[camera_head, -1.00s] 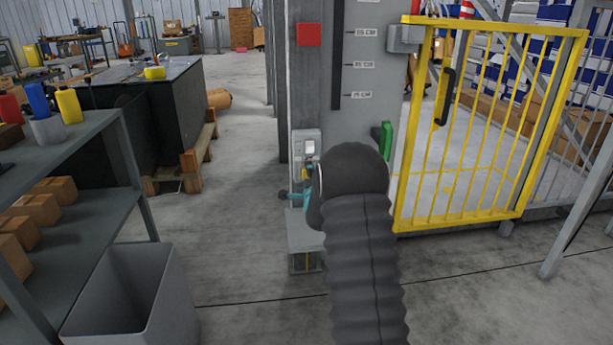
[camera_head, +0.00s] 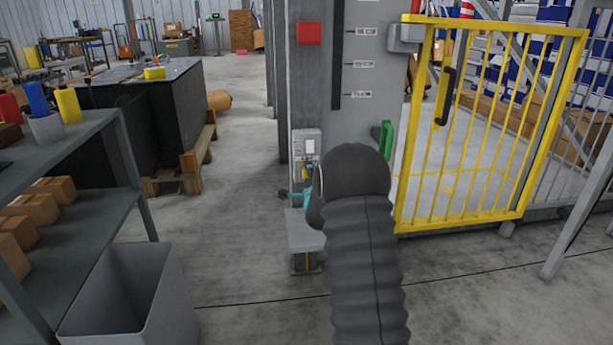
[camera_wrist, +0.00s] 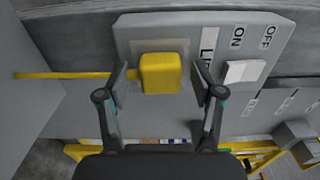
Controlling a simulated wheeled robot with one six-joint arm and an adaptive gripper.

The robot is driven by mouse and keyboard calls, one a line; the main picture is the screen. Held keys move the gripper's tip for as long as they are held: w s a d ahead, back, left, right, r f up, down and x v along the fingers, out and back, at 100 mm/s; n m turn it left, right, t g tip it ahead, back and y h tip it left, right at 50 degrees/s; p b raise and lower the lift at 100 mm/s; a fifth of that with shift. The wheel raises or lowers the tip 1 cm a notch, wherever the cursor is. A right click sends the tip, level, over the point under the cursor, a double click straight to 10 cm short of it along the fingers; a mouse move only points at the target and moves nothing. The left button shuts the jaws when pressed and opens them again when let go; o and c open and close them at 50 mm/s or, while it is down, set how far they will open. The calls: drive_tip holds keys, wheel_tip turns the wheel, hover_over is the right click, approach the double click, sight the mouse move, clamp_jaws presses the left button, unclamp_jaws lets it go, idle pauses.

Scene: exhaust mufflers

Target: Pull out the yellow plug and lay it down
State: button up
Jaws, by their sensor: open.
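The yellow plug (camera_wrist: 160,73) sits in a light grey wall panel (camera_wrist: 130,38) in the wrist view, a blocky body against a square socket plate. A yellow cord (camera_wrist: 62,75) runs off to the left. My gripper (camera_wrist: 161,82) is open, with one finger on each side of the plug and gaps showing between the fingers and the plug. In the head view my gripper (camera_head: 303,188) is at the panel (camera_head: 306,143) on the grey column; my dark arm hides much of it, and only a bit of yellow shows there.
A white switch (camera_wrist: 245,72) with ON and OFF labels is beside the plug. A grey box (camera_head: 304,232) stands below the panel. A yellow gate (camera_head: 485,125) is to the right. A grey shelf (camera_head: 70,195) and bin (camera_head: 135,300) stand left, with open floor between.

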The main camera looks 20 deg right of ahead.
drive_tip(key=shift+c, duration=0.3)
clamp_jaws()
drive_tip(key=shift+s, duration=0.1)
drive_tip(key=shift+b+v, duration=1.05)
drive_tip(key=shift+v, duration=1.9)
drive_tip(key=shift+r, duration=0.1)
drive_tip(key=shift+r, duration=0.1)
